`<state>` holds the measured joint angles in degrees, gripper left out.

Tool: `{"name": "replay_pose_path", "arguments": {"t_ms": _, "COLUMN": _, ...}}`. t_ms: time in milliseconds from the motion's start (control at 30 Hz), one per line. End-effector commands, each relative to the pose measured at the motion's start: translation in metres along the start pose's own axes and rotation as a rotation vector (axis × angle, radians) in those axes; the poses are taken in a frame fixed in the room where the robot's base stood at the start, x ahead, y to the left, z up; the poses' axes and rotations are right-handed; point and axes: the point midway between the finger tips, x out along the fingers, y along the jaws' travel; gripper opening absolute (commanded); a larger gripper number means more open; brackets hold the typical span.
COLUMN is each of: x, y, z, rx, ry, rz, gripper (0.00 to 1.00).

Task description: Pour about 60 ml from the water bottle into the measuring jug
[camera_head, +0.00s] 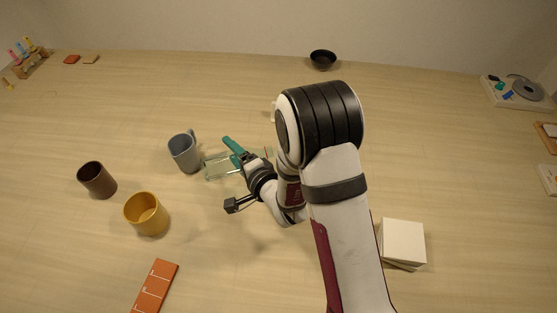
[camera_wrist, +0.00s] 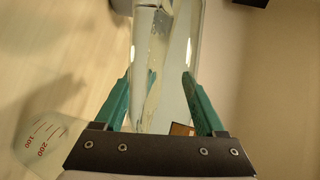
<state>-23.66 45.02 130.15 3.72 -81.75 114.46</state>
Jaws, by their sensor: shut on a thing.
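My gripper (camera_head: 236,157), with teal fingers, is shut on the clear, greenish water bottle (camera_head: 218,170). The bottle lies well over on its side above the table, close to the grey mug. In the wrist view the bottle (camera_wrist: 150,98) runs up between the two fingers (camera_wrist: 156,92); I cannot make out its water level or any stream. The clear measuring jug (camera_wrist: 42,135), with red 100 and 200 marks, shows at the lower left of the wrist view, apart from the fingers. In the head view the jug is mostly hidden by my arm, and I cannot tell how full it is.
A grey mug (camera_head: 184,153), a brown cup (camera_head: 97,180) and a yellow mug (camera_head: 146,215) stand left of my gripper. An orange ruled strip (camera_head: 155,288) lies in front, white tiles (camera_head: 403,243) at right. A black bowl (camera_head: 322,59) and a scale (camera_head: 516,92) are far back.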

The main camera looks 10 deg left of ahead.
Motion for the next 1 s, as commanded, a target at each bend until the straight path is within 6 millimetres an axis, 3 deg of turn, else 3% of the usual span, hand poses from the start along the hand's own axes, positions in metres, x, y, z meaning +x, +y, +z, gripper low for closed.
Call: {"name": "replay_pose_path", "arguments": {"t_ms": 1000, "x": -0.0025, "y": -0.0085, "z": -0.0006, "rx": 0.129, "ry": -0.037, "rz": -0.055, "gripper": 0.03}}
